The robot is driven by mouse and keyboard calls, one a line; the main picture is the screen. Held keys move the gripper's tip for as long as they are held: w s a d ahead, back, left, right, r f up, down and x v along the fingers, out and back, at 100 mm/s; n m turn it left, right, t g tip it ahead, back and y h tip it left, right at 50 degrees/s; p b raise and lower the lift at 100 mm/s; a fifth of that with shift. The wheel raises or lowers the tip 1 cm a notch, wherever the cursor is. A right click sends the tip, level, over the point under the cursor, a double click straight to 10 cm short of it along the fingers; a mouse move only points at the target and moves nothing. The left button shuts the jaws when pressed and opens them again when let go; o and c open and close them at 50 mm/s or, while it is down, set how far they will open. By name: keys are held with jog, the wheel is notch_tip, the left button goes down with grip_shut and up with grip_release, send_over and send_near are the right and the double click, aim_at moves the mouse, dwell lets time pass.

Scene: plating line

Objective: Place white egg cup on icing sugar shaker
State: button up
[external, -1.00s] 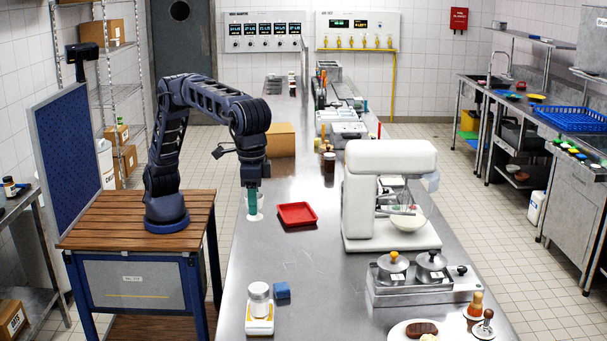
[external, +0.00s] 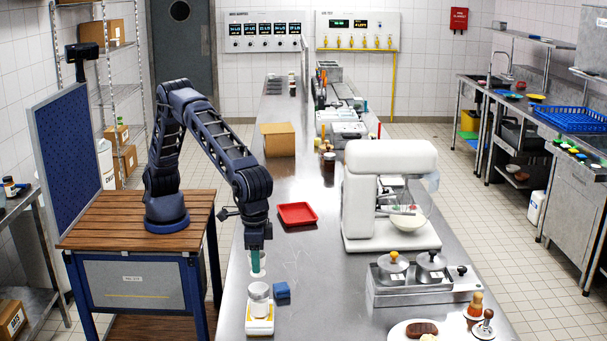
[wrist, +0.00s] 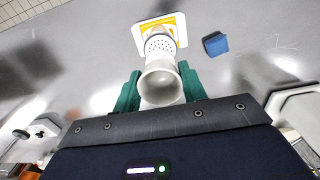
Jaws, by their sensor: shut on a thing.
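The white egg cup (wrist: 161,87) is between the teal fingers of my gripper (wrist: 160,92), which is shut on it. Its open mouth faces the wrist camera. In the external view the egg cup (external: 258,270) hangs below my gripper (external: 257,262), just behind and above the icing sugar shaker (external: 259,293). The shaker is pale with a rounded lid and stands upright on a white and yellow scale (external: 259,327). In the wrist view the shaker's perforated top (wrist: 158,46) shows just beyond the cup, partly hidden by it. I cannot tell the exact gap between them.
A blue block (external: 282,290) lies right of the shaker and also shows in the wrist view (wrist: 216,44). A red tray (external: 297,214) lies farther back. A white stand mixer (external: 360,200) and a lidded container unit (external: 415,290) stand to the right. The steel counter between is clear.

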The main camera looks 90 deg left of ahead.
jog(key=shift+f, duration=2.2)
jog(key=shift+f, duration=0.2)
jog(key=o, duration=1)
jog(key=shift+c, duration=0.2)
jog(key=shift+r, duration=0.1)
notch_tip(320, 180, up, 12)
jog(key=shift+r, duration=0.15)
